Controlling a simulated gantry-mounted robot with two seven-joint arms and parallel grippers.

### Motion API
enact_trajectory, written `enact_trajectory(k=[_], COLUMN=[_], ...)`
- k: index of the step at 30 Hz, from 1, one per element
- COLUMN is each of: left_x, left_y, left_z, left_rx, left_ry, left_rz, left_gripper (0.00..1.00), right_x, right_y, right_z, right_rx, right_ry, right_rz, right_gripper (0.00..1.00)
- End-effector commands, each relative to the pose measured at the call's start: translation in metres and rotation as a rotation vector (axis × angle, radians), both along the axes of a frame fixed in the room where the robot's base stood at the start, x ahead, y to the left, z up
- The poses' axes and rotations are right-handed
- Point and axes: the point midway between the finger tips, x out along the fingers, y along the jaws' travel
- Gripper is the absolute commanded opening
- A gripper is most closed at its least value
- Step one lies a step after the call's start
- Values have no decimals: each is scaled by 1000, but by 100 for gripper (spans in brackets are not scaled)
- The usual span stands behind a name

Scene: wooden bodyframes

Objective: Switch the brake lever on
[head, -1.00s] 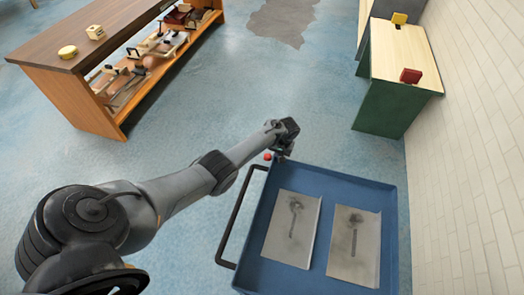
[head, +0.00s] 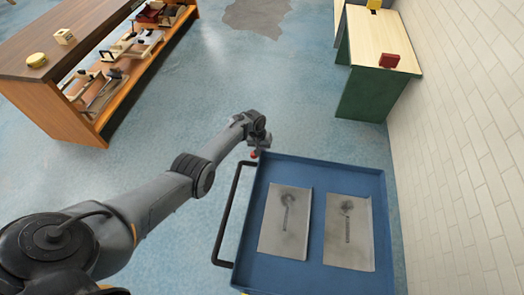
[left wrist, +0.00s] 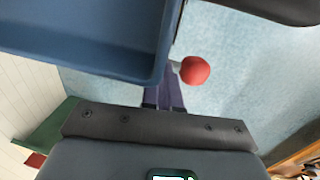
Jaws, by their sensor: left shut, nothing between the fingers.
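The brake lever's red ball knob (head: 253,154) sits at the far left corner of the blue cart (head: 262,215). In the left wrist view the knob (left wrist: 195,71) is large, with a short pale stem running toward the cart's corner (left wrist: 160,70). My left gripper (head: 257,143) is at that corner, right by the knob. In the left wrist view its fingers (left wrist: 170,78) are shut and empty, just left of the knob. I cannot tell whether they touch the knob or stem. My right gripper is not in view.
Two grey plates (head: 286,222) (head: 348,233) lie in the cart's tray. A black handle (head: 226,220) runs along its left side. A wooden shelf bench (head: 50,95) stands at the upper left, a green-sided table (head: 372,95) at the upper right by the white wall (head: 470,150). Blue floor lies open between.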

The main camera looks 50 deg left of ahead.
Motion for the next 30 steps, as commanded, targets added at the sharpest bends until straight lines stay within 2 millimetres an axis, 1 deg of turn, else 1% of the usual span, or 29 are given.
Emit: enact_trajectory(k=[1,8,9,15,18,22,27,30], left_x=[1,2,3,5,6,7,8,8], left_y=[-1,-3,-4,-7,-9,-10,-11,-11], left_z=[10,42,51,89,105,119,129,131], left_rx=[-1,-3,-2,-1,-3,-2,-2,-2], left_ry=[-1,-1,-4,-3,-3,-4,-3,-1], left_rz=[0,-1,-2,-1,-2,-1,0,-1], left_gripper=[0,0,0,0,0,0,0,0], right_x=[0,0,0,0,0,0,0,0], right_y=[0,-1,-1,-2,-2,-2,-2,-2], right_z=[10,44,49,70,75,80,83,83], right_rx=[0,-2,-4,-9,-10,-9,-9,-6], right_ry=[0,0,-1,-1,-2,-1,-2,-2], right_rz=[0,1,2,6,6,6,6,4], right_gripper=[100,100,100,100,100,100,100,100])
